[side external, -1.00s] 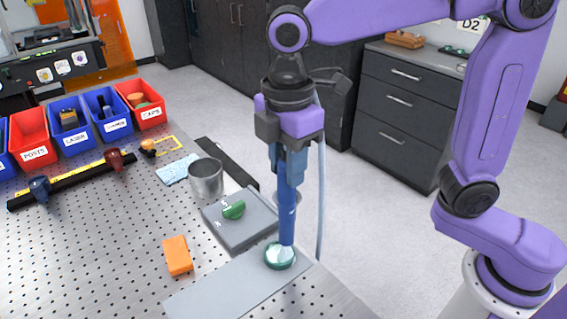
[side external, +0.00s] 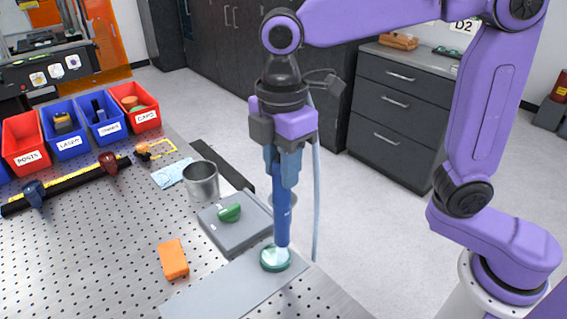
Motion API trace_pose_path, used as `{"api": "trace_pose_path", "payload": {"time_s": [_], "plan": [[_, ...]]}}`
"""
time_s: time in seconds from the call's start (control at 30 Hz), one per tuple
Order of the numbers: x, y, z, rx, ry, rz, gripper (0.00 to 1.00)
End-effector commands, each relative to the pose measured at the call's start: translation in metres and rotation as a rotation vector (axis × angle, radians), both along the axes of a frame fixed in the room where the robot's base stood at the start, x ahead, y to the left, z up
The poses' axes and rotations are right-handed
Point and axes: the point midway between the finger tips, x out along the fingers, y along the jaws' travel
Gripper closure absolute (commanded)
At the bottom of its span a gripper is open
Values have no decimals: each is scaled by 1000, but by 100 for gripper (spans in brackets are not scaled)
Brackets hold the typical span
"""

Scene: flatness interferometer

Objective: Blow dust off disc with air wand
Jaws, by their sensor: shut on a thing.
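My gripper (side external: 283,166) is shut on the blue air wand (side external: 282,208), which points almost straight down, with a pale hose hanging beside it. The wand's lower end is at the disc (side external: 275,258), a round piece with a dark green rim and pale top. The disc lies on a flat grey plate (side external: 215,292) near the table's right edge. The wand tip overlaps the disc in this view, so I cannot tell whether they touch. Dust on the disc is too small to make out.
A grey box with a green knob (side external: 230,213) stands behind the disc. A metal cup (side external: 201,181), a light blue cloth (side external: 172,173) and an orange block (side external: 173,259) are on the perforated table (side external: 100,250). Red and blue labelled bins line the back left.

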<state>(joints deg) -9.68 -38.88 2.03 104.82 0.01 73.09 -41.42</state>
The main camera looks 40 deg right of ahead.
Motion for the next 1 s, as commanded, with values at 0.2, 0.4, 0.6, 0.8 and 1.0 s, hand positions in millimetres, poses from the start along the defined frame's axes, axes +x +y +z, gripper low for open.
{"api": "trace_pose_path", "payload": {"time_s": [0.2, 0.4, 0.6, 0.8, 1.0], "plan": [[4, 4, 0, 0, 0, 0, 99], [8, 8, 0, 0, 0, 0, 99], [10, 10, 0, 0, 0, 0, 99], [10, 10, 0, 0, 0, 0, 99], [10, 10, 0, 0, 0, 0, 99]]}}
